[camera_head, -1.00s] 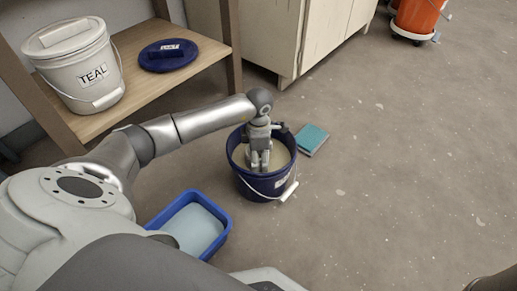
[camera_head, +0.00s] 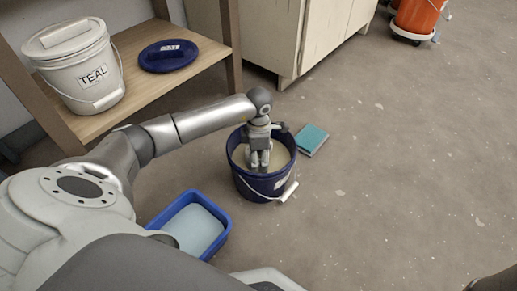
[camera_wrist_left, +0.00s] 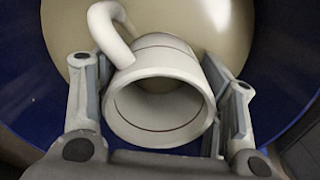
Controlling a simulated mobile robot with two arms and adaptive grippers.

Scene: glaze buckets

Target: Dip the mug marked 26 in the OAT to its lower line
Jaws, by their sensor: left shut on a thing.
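A white mug (camera_wrist_left: 165,72) is held between the two fingers of my left gripper (camera_head: 259,160), which also shows in the left wrist view (camera_wrist_left: 162,85). Its open mouth faces the wrist camera, with a thin brown line inside and the handle at upper left. No number can be read on it. The gripper points down into the mouth of a dark blue bucket (camera_head: 247,184) of cream glaze (camera_head: 280,160). The bucket's label is too small to read. I cannot tell how far the mug's base is in the glaze. My right gripper does not show.
A blue tub (camera_head: 222,237) of pale liquid stands in front. A teal book-like block (camera_head: 312,140) lies beside the bucket. The wooden shelf (camera_head: 128,104) holds a white TEAL bucket (camera_head: 75,92) and a dark blue lid (camera_head: 168,60). An orange bucket (camera_head: 418,15) stands far right.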

